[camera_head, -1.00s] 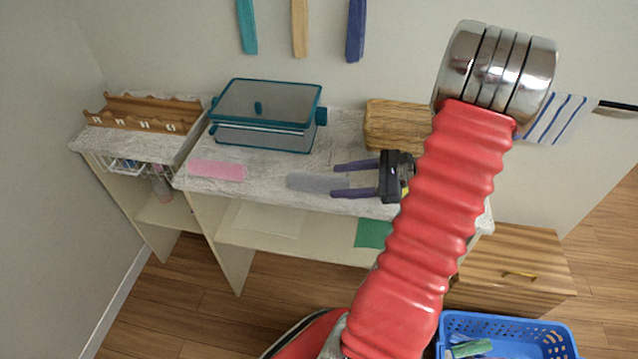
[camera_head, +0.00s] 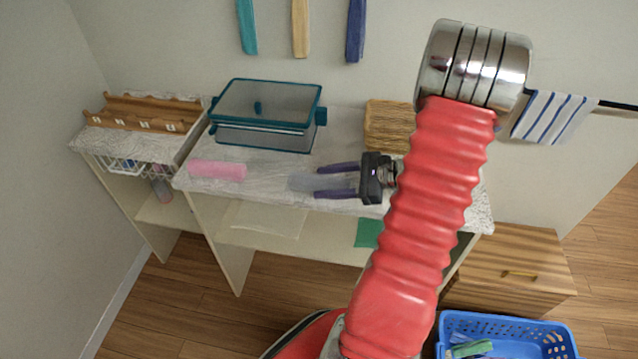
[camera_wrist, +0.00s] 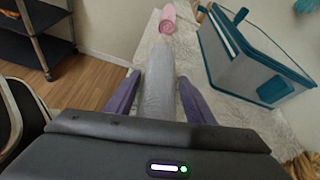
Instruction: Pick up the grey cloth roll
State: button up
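The grey cloth roll (camera_head: 302,182) lies on the marbled counter top (camera_head: 270,187), near its front edge. In the wrist view the roll (camera_wrist: 158,80) runs lengthwise between the two purple fingers. My gripper (camera_head: 317,182) is open, with one finger on each side of the roll. In the wrist view the gripper (camera_wrist: 155,98) shows a gap at the left finger, and the right finger is close to the roll. The roll's near end is hidden by the gripper body.
A pink roll (camera_head: 217,170) lies to the left on the counter. A teal-framed bin (camera_head: 266,103) stands behind, with a woven basket (camera_head: 386,127) to its right. A blue crate (camera_head: 470,322) is on the floor at the lower right.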

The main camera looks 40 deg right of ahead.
aim_at(328, 178)
jog(key=c, duration=0.7)
jog(key=shift+c, duration=0.2)
jog(key=shift+r, duration=5)
